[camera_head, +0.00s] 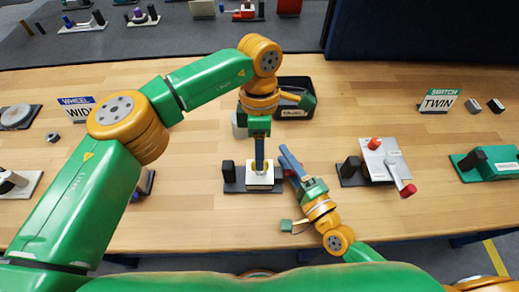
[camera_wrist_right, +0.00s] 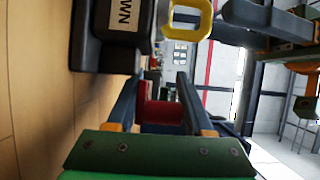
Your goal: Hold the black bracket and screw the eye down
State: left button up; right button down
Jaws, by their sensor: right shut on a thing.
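The actuator's dark base plate (camera_head: 236,187) lies mid-table, with a black upright (camera_head: 228,172) at its left and a pale block (camera_head: 260,183) carrying the yellow eye (camera_head: 256,168). The eye (camera_wrist_right: 187,18) stands beside a black body labelled "DOWN" (camera_wrist_right: 112,42) in the right wrist view. My left gripper (camera_head: 259,168) points straight down at the eye, its fingers seen edge-on; their grip is unclear. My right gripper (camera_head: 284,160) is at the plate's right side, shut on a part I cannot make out. A red piece (camera_wrist_right: 160,112) shows between its fingers in the wrist view.
A black bin (camera_head: 295,84) stands behind the actuator. To the right are a plate with a red-knobbed lever (camera_head: 385,163) and a green fixture (camera_head: 492,165). Signs stand at the back left (camera_head: 77,106) and back right (camera_head: 439,100). The front table strip is mostly clear.

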pick_arm(q)
notch_tip(320, 180, up, 7)
jog(key=w, duration=0.1)
jog(key=shift+w+r, duration=0.15)
jog(key=shift+w, duration=0.15)
dwell(0.4)
jog(key=shift+d, duration=0.1)
pick_arm(e)
jog(key=shift+c, duration=1)
grip_release()
